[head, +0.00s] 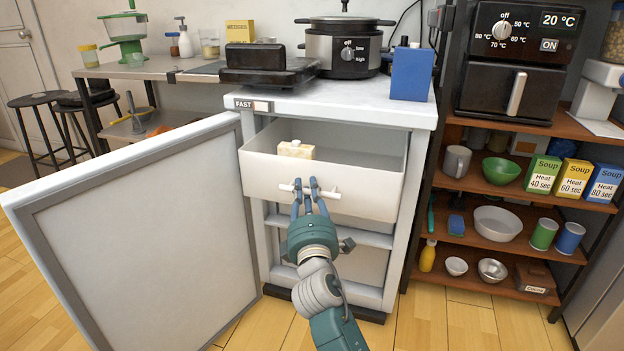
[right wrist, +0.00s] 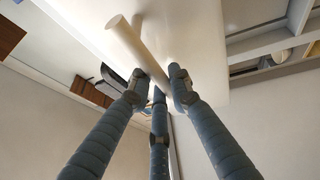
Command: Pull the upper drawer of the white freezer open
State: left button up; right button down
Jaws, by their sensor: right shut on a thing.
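The white freezer (head: 409,112) stands at the middle with its door (head: 150,230) swung wide open to the left. Its upper drawer (head: 372,190) is pulled out, and a small cream carton (head: 296,149) stands inside. My right gripper (head: 308,188) is shut on the drawer's white bar handle (head: 329,194). In the right wrist view, the fingers of my right gripper (right wrist: 160,88) close around the same handle (right wrist: 135,50), against the drawer front (right wrist: 190,30). My left gripper is not in view.
A slow cooker (head: 343,50), a black appliance (head: 268,68) and a blue box (head: 411,73) stand on the freezer top. A shelf with bowls, cans and soup boxes (head: 573,178) stands to the right. Wooden floor (head: 450,325) is clear in front of the shelf.

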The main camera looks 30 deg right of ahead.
jog(key=shift+s+a, duration=1.65)
jog(key=shift+a, duration=0.2)
jog(key=c, duration=1.8)
grip_release()
jog(key=shift+c, duration=0.2)
